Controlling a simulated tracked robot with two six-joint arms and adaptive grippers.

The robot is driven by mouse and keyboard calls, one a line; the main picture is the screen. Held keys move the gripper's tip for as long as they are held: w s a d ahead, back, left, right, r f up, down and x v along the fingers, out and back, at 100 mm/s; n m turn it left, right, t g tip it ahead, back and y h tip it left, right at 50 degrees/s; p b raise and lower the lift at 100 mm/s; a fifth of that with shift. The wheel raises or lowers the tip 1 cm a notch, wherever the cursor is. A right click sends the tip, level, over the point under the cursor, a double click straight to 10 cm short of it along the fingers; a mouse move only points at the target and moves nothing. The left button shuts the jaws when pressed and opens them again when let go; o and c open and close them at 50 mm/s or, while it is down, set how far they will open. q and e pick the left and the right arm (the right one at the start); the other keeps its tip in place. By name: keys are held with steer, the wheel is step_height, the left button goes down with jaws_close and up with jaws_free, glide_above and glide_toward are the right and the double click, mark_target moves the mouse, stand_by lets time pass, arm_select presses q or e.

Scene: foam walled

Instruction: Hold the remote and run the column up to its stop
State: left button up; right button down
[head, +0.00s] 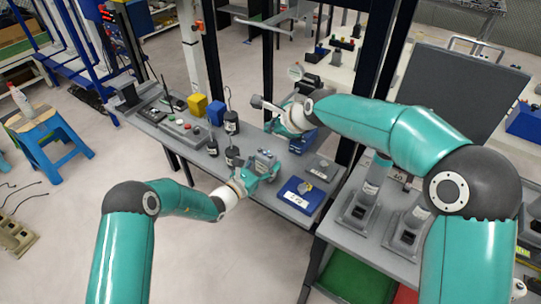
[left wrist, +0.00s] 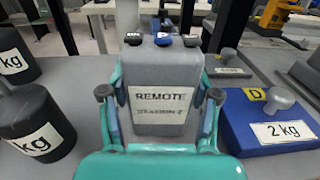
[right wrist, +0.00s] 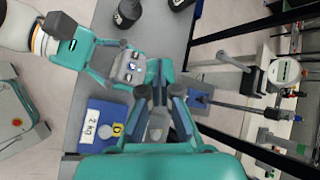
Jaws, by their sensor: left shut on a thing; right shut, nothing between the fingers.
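The remote (left wrist: 160,75) is a grey box labelled "REMOTE STATION 2", with dark and blue buttons on top. My left gripper (left wrist: 160,112) is shut around its sides, with the label between the fingers. In the head view the remote (head: 264,156) is small, in the left gripper (head: 258,170) over the bench's front edge. It also shows in the right wrist view (right wrist: 130,66). My right gripper (right wrist: 160,97) is shut and empty, just beside the remote in that view. In the head view, the right gripper (head: 280,124) is behind the remote. I cannot tell which upright is the column.
A blue 2 kg block (head: 301,195) lies right of the remote. Black weights (head: 231,123) stand to its left. Yellow (head: 197,105) and blue (head: 216,113) blocks are farther left. A dial gauge (right wrist: 285,71) and dark frame posts stand near my right arm.

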mark_target(272, 157)
steer(key=shift+f, duration=3.7)
steer(key=shift+f, duration=0.1)
steer(key=shift+f, duration=0.25)
steer(key=shift+f, duration=0.3)
steer(key=shift+r, duration=0.1)
stand_by(1.8)
steer(key=shift+r, duration=0.65)
steer(key=shift+r, duration=2.5)
